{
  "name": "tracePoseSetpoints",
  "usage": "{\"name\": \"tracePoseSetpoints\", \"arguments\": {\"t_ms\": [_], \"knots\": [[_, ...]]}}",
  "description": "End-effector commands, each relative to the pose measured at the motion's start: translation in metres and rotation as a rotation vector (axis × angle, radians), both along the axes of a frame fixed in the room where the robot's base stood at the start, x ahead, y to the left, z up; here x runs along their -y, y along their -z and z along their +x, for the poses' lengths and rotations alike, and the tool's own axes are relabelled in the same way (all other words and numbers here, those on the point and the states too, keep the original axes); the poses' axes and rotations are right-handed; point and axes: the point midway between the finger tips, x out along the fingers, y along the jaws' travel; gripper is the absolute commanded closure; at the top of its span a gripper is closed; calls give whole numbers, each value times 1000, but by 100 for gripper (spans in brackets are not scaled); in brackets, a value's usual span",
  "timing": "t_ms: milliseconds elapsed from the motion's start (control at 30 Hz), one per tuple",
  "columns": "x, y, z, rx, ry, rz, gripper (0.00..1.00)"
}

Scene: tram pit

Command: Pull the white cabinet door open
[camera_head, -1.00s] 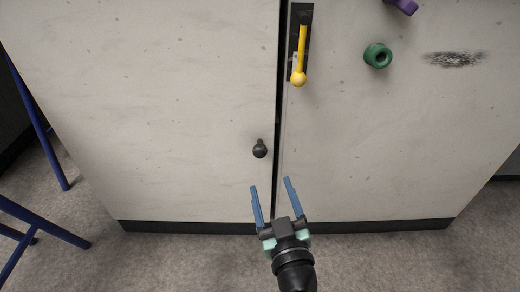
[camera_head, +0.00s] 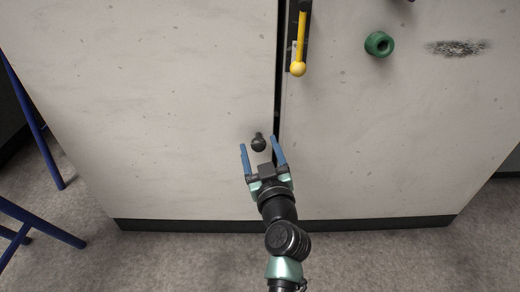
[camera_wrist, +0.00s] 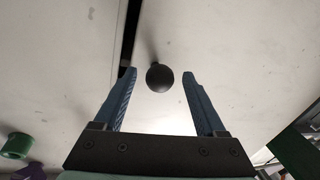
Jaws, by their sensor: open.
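The white cabinet door (camera_head: 160,110) on the left looks closed, with a dark narrow gap along its right edge. A small black round knob (camera_head: 258,143) sticks out near that edge. My gripper (camera_head: 261,143) is open, its two blue fingers reaching up on either side of the knob in the head view. I cannot tell how deep the knob sits between the fingers.
The right panel (camera_head: 370,140) carries a yellow lever handle (camera_head: 299,45) on a dark plate, a green round knob (camera_head: 379,44) and a black smudge (camera_head: 458,48). Blue metal legs (camera_head: 35,120) stand at the left. Grey floor (camera_head: 400,265) is open in front.

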Motion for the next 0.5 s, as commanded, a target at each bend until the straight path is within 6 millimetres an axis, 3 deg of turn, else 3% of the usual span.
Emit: {"name": "tracePoseSetpoints", "arguments": {"t_ms": [67,400,500], "knots": [[0,0,0,0,0,0,27],[0,0,0,0,0,0,86],[0,0,0,0,0,0,100]]}}
